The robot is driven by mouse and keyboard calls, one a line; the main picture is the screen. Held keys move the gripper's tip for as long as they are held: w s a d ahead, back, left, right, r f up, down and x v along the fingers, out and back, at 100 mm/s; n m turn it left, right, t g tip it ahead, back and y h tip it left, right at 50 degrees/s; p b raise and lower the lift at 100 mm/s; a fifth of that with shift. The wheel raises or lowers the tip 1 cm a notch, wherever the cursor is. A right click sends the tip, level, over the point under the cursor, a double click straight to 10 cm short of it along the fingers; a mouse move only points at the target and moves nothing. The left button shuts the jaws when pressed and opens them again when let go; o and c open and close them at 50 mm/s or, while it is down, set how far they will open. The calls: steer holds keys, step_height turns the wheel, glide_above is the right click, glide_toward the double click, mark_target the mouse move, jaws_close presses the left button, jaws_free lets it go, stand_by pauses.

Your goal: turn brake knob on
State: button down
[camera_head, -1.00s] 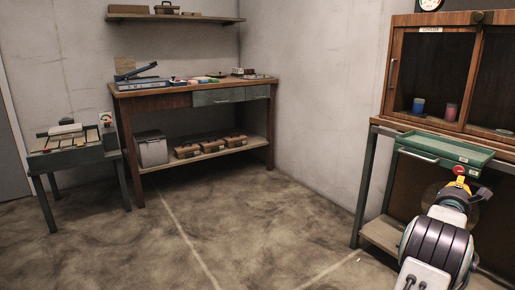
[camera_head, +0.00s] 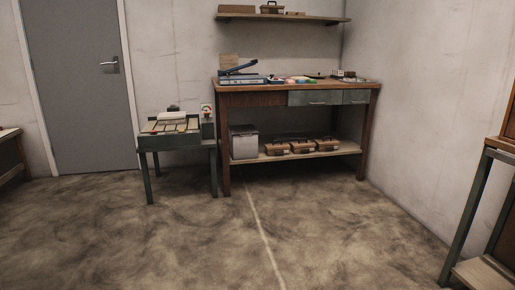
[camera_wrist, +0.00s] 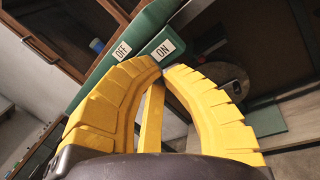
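In the wrist view, my gripper (camera_wrist: 161,67) shows as two ridged yellow fingers curving together. Their tips meet or nearly meet, and I see nothing held between them. Beyond the tips is a green strip (camera_wrist: 138,46) with a white OFF label (camera_wrist: 121,51) on the left and a white ON label (camera_wrist: 164,49) on the right. The tips appear just below the ON label; I cannot tell whether they touch the strip. The brake knob cannot be made out in either current view. My gripper is outside the head view.
In the wrist view, a wooden cabinet (camera_wrist: 66,43) is at upper left. The head view shows a workbench (camera_head: 265,99), a small green table (camera_head: 181,142) with a box of strips, a grey door (camera_head: 78,80), and a stand edge (camera_head: 466,215) at right. The middle floor (camera_head: 230,240) is clear.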

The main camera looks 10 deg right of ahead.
steer(key=shift+w+f, duration=0.25)
steer(key=shift+f, duration=0.2)
stand_by(0.6)
steer(key=shift+s+f, duration=0.25)
steer(key=shift+s, duration=0.05)
stand_by(0.4)
stand_by(0.3)
